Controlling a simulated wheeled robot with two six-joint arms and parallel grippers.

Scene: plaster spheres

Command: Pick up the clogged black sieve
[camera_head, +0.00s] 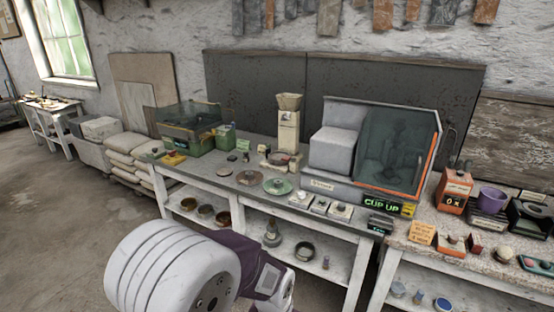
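Several more round pans or sieves (206,211) stand on the same shelf at the left, with dark or brownish insides. A white and purple link of one of my arms fills the bottom centre, in front of the bench. Neither gripper's fingers show in the head view.
The grey bench top (225,176) carries discs, small white boxes, a hopper machine (288,125) and a glass-fronted cabinet (393,150). White sacks (128,150) are stacked at the left. Floor is clear at lower left.

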